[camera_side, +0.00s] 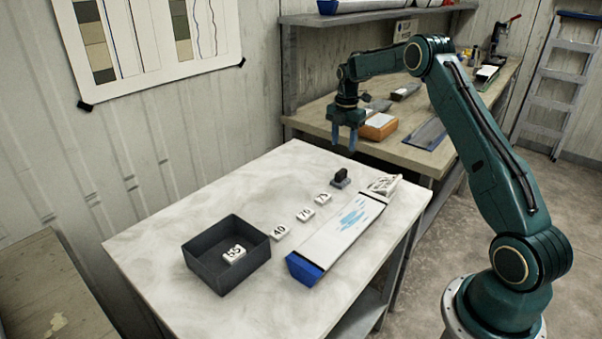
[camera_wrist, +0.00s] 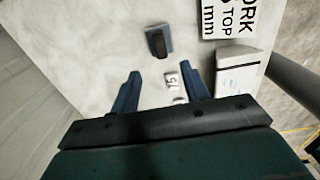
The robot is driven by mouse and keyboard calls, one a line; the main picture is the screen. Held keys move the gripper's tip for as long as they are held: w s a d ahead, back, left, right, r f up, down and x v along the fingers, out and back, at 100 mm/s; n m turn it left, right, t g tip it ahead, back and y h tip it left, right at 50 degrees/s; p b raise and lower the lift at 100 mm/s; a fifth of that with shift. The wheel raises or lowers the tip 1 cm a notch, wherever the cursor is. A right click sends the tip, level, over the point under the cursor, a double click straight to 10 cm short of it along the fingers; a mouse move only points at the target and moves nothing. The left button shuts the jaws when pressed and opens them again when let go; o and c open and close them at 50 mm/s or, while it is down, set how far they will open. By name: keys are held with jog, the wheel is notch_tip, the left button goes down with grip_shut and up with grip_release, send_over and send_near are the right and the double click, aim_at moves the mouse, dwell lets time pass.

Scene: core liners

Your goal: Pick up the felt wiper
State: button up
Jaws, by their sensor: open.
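The felt wiper, which I take to be the small grey block with a black grip (camera_side: 341,178), stands on the marbled table top near its far end. It also shows in the wrist view (camera_wrist: 159,42), ahead of my fingertips. My gripper (camera_side: 343,147) is open and empty, pointing down above the wiper's end of the table. In the wrist view its two blue fingers (camera_wrist: 164,74) are spread apart, with a white tile marked 75 (camera_wrist: 171,82) seen below between them. Nothing touches the wiper.
A long pale core liner (camera_side: 340,235) with a blue end lies along the right edge, a lettered white block (camera_side: 384,186) at its far end. Tiles marked 70 (camera_side: 304,215) and 40 (camera_side: 280,232) lie beside it. A dark open tray (camera_side: 205,277) holds another tile.

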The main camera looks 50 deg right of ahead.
aim_at(341, 171)
notch_tip(341, 171, down, 7)
jog(key=shift+r, duration=0.15)
jog(key=shift+f, duration=2.6)
grip_shut()
